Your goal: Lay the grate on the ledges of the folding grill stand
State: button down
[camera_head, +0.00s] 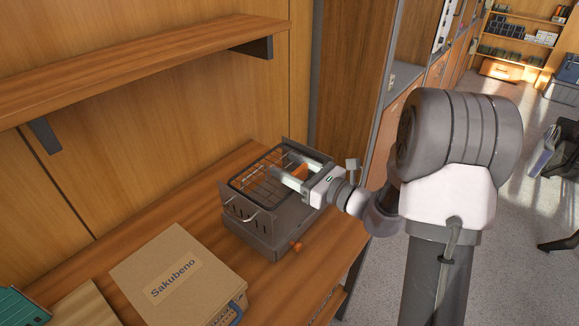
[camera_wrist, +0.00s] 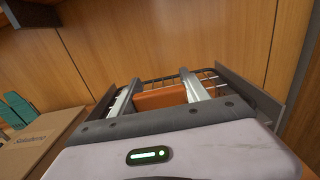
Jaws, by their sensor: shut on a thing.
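The folding grill stand (camera_head: 245,221) is a dark grey metal box on the wooden counter, with raised end plates and an orange knob at its lower front. The wire grate (camera_head: 258,183) lies level between the end plates at the stand's top. My gripper (camera_head: 279,163) reaches in from the right over the stand, its two pale fingers shut on the grate at its orange part (camera_wrist: 160,98). The grate's bars also show beyond the fingers in the wrist view. The ledges are hidden, so I cannot tell whether the grate touches them.
A cardboard box (camera_head: 178,280) marked Sakubeno stands on the counter (camera_head: 200,197) left of the stand. A wooden shelf (camera_head: 140,60) hangs on the wall above. A tall cabinet side (camera_head: 350,80) rises behind the stand. Green items sit at the far left.

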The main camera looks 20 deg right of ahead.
jog(key=shift+f, duration=0.15)
jog(key=shift+f+b, duration=0.3)
jog(key=shift+b, duration=0.05)
jog(key=shift+c, duration=2.2)
grip_release()
